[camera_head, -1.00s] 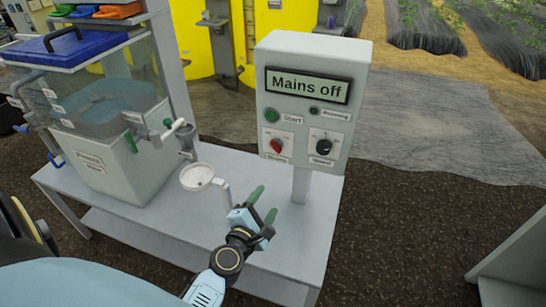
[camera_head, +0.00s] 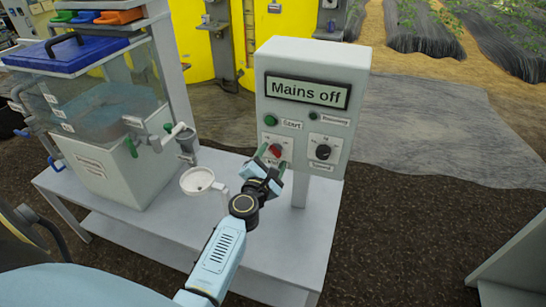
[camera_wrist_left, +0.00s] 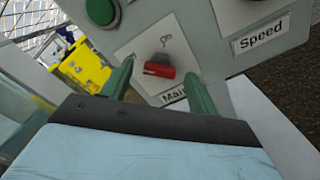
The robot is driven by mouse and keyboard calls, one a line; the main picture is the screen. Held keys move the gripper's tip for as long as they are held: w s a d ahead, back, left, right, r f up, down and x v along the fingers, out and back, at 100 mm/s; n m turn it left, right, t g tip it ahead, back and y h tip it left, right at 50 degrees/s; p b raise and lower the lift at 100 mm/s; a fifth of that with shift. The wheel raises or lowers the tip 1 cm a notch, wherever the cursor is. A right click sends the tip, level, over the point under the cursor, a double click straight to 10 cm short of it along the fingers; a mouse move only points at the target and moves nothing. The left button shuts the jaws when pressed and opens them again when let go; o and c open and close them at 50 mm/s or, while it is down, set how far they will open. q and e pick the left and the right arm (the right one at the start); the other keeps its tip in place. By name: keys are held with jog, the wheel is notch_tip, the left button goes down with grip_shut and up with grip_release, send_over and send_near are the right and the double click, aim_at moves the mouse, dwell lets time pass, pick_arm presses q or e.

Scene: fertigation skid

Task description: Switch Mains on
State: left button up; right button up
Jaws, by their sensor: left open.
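The grey control box (camera_head: 352,65) stands on a post on the table, and its display (camera_head: 307,91) reads "Mains off". The red Mains knob (camera_head: 275,151) sits on a white plate at the box's lower left. In the left wrist view the red knob (camera_wrist_left: 159,70) lies between and just beyond my fingertips, with its bar roughly level and the marking "on" above it. My left gripper (camera_head: 270,162) is open in front of the knob, its green fingers on either side; I cannot tell if they touch it. My right gripper is not in view.
A green Start button (camera_head: 270,120) is above the knob, and a black Speed knob (camera_head: 323,152) is to its right. A white funnel cup (camera_head: 197,180) and a clear tank (camera_head: 110,160) stand left of my arm on the table (camera_head: 150,228).

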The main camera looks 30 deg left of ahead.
pick_arm(q)
jog(key=shift+w+a, duration=0.15)
jog(key=shift+w, duration=0.35)
jog(key=c, duration=1)
